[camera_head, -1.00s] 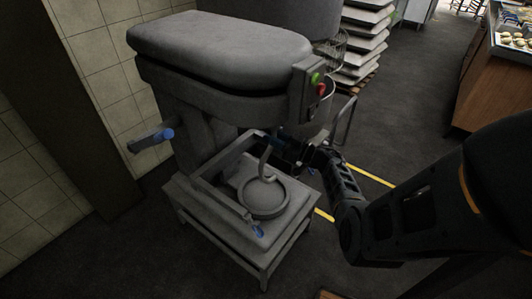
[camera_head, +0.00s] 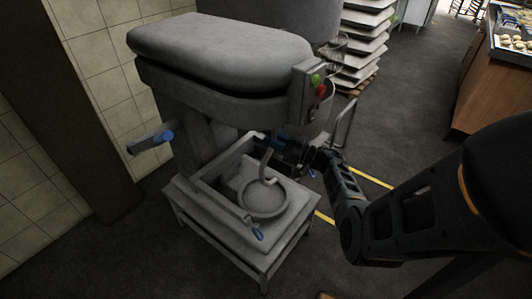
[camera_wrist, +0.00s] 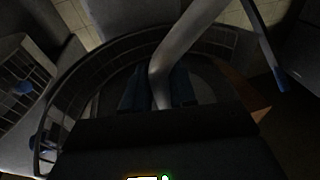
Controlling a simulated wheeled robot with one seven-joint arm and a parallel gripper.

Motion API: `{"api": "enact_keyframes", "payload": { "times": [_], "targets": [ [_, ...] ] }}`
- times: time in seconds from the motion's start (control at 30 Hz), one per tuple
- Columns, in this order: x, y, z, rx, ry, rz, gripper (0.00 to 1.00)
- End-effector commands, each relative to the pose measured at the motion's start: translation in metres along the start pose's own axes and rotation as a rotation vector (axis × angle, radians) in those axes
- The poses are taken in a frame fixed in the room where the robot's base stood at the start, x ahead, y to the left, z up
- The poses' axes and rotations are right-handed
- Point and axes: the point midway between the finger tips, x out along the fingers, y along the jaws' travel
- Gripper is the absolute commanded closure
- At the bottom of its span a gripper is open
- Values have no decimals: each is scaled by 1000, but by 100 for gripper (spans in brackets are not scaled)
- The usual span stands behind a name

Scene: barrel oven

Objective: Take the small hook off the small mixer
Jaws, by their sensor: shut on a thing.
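The small mixer (camera_head: 215,60) is a grey machine with a broad rounded head, standing on a low grey stand. The small hook (camera_head: 265,167) is a curved grey metal piece below the mixer head, above a round ring on the stand. My gripper (camera_head: 283,147) reaches in from the right and is shut on the hook's shank, just under the head. In the wrist view the hook (camera_wrist: 178,50) runs up from between the two dark fingers. Whether the hook's top is still joined to the mixer is hidden by the head and gripper.
The stand's frame (camera_head: 205,186) and the round ring (camera_head: 263,215) lie close below the hook. Green and red buttons (camera_head: 316,79) sit on the head's front. A wire guard (camera_wrist: 130,45) curves around the fingers in the wrist view. Stacked trays (camera_head: 365,35) stand behind.

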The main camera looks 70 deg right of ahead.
Motion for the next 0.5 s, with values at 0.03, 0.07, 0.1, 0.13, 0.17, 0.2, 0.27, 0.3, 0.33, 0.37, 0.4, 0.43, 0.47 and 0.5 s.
{"api": "enact_keyframes", "payload": {
  "times": [0.03,0.07,0.1,0.13,0.17,0.2,0.27,0.3,0.33,0.37,0.4,0.43,0.47,0.5],
  "targets": [
    [1,1,-3,-2,4,0,100],
    [1,1,-2,-2,4,0,100],
    [1,1,-2,-2,4,0,100],
    [1,1,-2,-2,4,0,100],
    [1,1,-2,-2,4,0,100],
    [0,1,-1,-2,4,0,100],
    [0,1,0,-2,4,0,100],
    [0,1,1,-2,4,0,100],
    [0,1,2,-2,4,0,100],
    [0,1,3,-2,4,0,100],
    [0,1,4,-2,4,0,100],
    [0,1,5,-2,4,0,100],
    [0,1,5,-2,4,0,100],
    [-1,1,6,-2,4,0,100]
  ]
}}
